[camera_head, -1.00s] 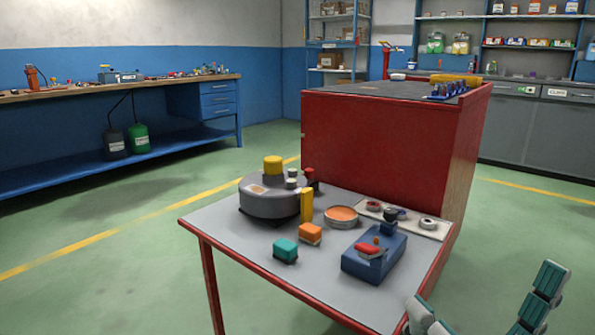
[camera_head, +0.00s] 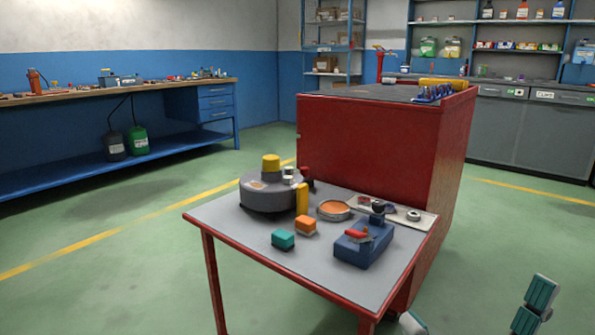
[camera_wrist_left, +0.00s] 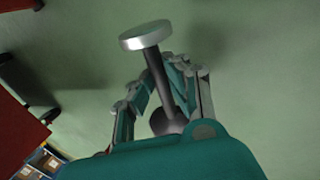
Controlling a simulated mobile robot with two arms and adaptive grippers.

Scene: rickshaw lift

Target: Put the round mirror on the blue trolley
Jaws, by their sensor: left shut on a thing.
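In the left wrist view my left gripper (camera_wrist_left: 165,82) is shut around the dark stem of a thing with a round silver disc at its end, which looks like the round mirror (camera_wrist_left: 146,36). The disc sticks out beyond the fingers and is seen nearly edge-on; the stem's lower end is partly hidden by the gripper. Green floor lies behind it. My left gripper is outside the head view. My right gripper (camera_head: 470,318) shows at the bottom right of the head view, its teal fingers wide apart with nothing seen between them. I cannot make out a blue trolley.
A red-legged table (camera_head: 235,238) holds a grey round device (camera_head: 268,197), a blue device (camera_head: 362,250) and small blocks. A red cabinet (camera_head: 370,140) stands right behind it. A blue workbench (camera_head: 100,165) is at the left. Green floor is free between.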

